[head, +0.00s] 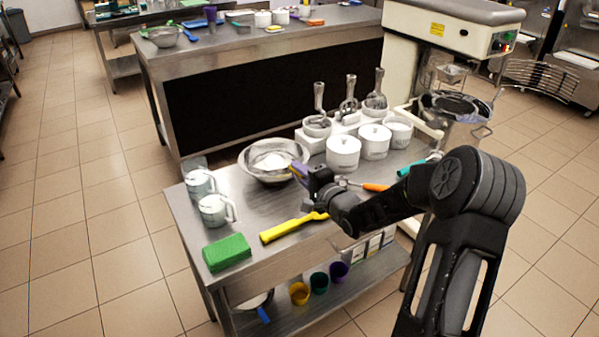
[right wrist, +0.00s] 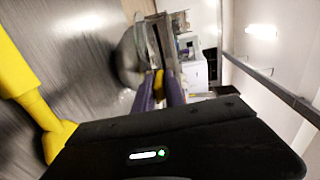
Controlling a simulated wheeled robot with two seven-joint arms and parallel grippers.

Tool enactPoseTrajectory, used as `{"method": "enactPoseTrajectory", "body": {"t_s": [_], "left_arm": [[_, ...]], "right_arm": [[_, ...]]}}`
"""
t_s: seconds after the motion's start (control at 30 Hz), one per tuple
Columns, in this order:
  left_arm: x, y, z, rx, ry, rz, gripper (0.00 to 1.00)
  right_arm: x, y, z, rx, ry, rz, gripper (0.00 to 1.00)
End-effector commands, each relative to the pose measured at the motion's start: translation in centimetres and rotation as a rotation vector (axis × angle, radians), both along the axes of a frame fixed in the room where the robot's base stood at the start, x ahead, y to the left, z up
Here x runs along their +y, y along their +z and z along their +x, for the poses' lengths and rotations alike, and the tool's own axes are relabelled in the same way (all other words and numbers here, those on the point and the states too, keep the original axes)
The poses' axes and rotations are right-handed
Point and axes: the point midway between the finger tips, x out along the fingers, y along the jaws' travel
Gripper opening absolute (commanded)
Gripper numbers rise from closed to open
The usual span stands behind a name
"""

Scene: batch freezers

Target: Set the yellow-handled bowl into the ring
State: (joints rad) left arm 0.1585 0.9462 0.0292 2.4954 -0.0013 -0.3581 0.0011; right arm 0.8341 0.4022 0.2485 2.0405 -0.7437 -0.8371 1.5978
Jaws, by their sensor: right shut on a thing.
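A wide steel bowl (head: 246,165) with white contents stands on the steel table. My right gripper (head: 298,172) is at its right-hand rim, with purple fingers shut on a small yellow part that I take to be the bowl's handle. In the right wrist view the yellow piece (right wrist: 158,82) sits between the purple fingertips, with a rounded grey surface (right wrist: 128,58) beside them. The bowl looks level; I cannot tell whether it is lifted. A round dark ring shape (head: 455,104) shows at the mixer on the right. My left gripper is not in view.
A yellow tool (head: 290,228) and a green block (head: 227,252) lie at the table's front. Two clear jugs (head: 216,210) stand left of the bowl. White tubs (head: 343,153) stand to its right, before the mixer (head: 400,50). An orange-handled tool (head: 375,187) lies near my arm.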

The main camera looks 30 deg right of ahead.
Motion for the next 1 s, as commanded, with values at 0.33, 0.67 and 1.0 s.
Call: {"method": "enactPoseTrajectory", "body": {"t_s": [0.33, 0.67, 1.0], "left_arm": [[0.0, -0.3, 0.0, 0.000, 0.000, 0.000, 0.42], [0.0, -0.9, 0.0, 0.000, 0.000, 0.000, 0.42], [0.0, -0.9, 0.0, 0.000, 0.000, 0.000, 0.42]], "right_arm": [[0.0, -0.8, -0.1, 0.009, -0.001, 0.002, 0.00], [0.0, -1.7, -0.2, 0.010, -0.001, 0.003, 0.00], [0.0, -1.7, -0.2, 0.011, 0.000, 0.003, 0.21]]}}
